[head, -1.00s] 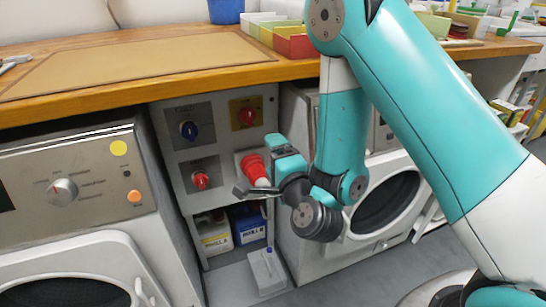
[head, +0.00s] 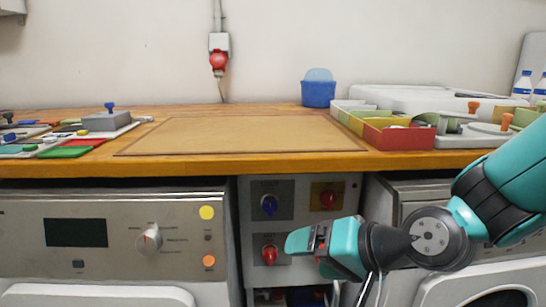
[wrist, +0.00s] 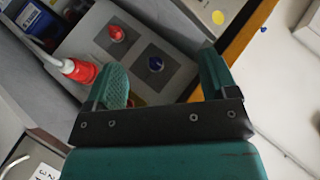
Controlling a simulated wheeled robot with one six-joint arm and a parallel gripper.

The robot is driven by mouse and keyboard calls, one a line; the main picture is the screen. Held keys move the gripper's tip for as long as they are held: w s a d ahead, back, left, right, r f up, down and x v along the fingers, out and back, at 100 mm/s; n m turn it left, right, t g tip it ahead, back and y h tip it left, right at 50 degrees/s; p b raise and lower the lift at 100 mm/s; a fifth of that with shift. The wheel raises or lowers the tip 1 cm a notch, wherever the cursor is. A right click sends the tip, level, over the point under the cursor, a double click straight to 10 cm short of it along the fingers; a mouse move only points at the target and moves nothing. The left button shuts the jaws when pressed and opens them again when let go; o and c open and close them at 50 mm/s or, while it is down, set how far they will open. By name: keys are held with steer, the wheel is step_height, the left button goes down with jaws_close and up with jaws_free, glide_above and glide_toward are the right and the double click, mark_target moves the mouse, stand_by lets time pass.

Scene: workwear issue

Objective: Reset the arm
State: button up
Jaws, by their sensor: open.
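My gripper (head: 306,243) is in front of the switch panel (head: 300,187) under the worktop in the head view. In the wrist view, the two teal fingers of my gripper (wrist: 162,80) are spread apart with nothing held between them. The panel carries a blue knob (head: 269,204), a red knob on a yellow plate (head: 328,198) and a lower red knob (head: 270,254). The wrist view shows the blue knob (wrist: 155,63), a red knob (wrist: 117,33) and a red plug (wrist: 80,70) in the panel. The plug is hidden in the head view.
A wooden worktop (head: 200,166) runs above, with a tan mat (head: 240,135) clear of objects. Coloured bins (head: 400,138) and a blue tub (head: 318,94) stand at right and back. Machines stand left (head: 100,235) and right (head: 400,190) of the panel.

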steer(key=s+d+r+n+g+h, duration=0.2)
steer(key=s+d+n+g, duration=0.15)
steer(key=s, duration=0.35)
steer(key=s+d+r+n+g+h, duration=0.2)
steer(key=s+d+n+g+h, duration=0.15)
steer(key=s, duration=0.35)
step_height(320, 180, up, 25)
steer(key=d+p, duration=0.1)
steer(key=p, duration=2.4)
steer(key=shift+s+n, duration=0.35)
steer(key=shift+n, duration=0.05)
steer(key=shift+d+y, duration=0.1)
steer(key=shift+y, duration=0.15)
